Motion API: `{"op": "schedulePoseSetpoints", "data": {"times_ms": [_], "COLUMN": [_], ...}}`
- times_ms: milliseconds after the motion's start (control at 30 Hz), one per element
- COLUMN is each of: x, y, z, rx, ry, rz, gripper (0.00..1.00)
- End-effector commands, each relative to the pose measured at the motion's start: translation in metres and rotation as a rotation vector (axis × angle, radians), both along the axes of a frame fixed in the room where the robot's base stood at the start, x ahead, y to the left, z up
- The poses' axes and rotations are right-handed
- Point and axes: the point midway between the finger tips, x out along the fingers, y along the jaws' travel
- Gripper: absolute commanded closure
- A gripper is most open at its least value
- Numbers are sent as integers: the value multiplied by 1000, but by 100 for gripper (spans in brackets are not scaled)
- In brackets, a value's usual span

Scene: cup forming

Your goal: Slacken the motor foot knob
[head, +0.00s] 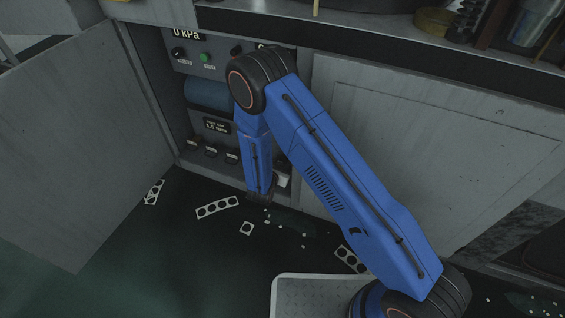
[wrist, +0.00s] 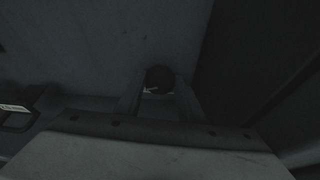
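A dark round knob (wrist: 160,79) shows in the dim wrist view, with a small pale mark at its lower edge. My gripper (wrist: 160,88) has one finger on either side of it, the fingers apart and their tips close to its sides. Whether they touch it is too dark to tell. In the head view my blue arm reaches down into the open cabinet, and its lower end hides the gripper and this knob. The blue motor body (head: 207,94) shows behind my arm, partly hidden.
An open cabinet door (head: 80,150) stands at left and a closed panel (head: 440,150) at right. The control panel (head: 190,40) reads 0 kPa. Punched metal strips (head: 217,207) litter the floor near a pale tray (head: 310,290).

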Motion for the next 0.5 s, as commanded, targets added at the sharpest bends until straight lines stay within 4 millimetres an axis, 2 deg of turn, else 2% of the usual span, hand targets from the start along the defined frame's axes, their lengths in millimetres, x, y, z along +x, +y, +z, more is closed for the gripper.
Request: {"op": "schedulePoseSetpoints", "data": {"times_ms": [267, 500], "x": [0, 0], "y": [1, 3], "z": [0, 0], "rx": [-30, -150], "ry": [11, 56], "rz": [0, 0], "gripper": [87, 87]}}
